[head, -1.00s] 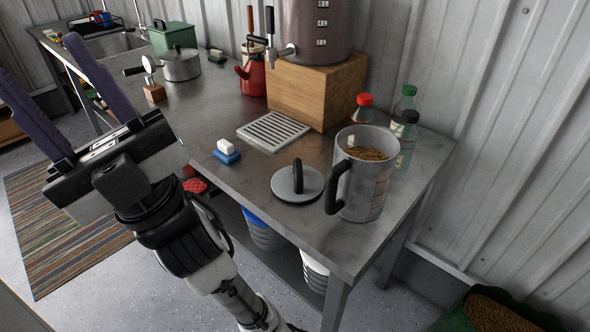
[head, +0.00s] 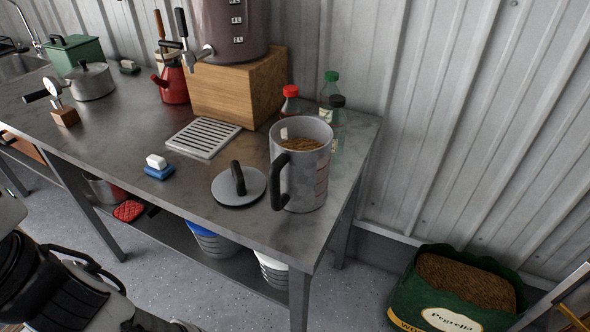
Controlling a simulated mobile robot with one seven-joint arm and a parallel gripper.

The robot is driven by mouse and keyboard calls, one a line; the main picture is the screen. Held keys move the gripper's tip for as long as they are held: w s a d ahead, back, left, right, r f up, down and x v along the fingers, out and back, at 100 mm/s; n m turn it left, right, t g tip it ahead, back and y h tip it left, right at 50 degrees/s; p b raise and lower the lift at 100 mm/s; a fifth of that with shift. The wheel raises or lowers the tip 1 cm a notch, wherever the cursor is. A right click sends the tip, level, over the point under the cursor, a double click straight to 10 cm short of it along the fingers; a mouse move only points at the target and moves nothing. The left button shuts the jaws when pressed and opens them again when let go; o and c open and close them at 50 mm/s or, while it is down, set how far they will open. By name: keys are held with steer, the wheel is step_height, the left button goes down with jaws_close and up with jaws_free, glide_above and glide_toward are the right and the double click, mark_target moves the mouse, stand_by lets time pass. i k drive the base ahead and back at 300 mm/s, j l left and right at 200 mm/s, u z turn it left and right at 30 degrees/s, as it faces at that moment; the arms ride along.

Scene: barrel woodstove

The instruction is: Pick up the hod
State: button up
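The hod (head: 311,187) is most likely the tall grey metal pitcher with a black side handle. It stands upright near the front right corner of the steel bench (head: 120,128), with brown pellets inside. Its handle (head: 281,180) faces left and toward the front. A round grey lid (head: 251,192) with a black handle lies on the bench just left of it. My arm shows at the lower left, well away from the hod. My gripper itself is outside the picture, so its fingers are hidden.
Two bottles, red-capped (head: 290,105) and black-capped (head: 337,124), stand behind the hod beside a green-capped one. A drip grate (head: 203,138), blue-white brush (head: 158,168) and wooden box (head: 231,92) are left. A pellet bag (head: 455,295) sits on the floor at right.

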mark_target(301, 146)
steer(key=k+l+z, duration=0.1)
steer(key=l+z, duration=0.25)
steer(key=k+l+z, duration=0.1)
steer(key=z, duration=0.25)
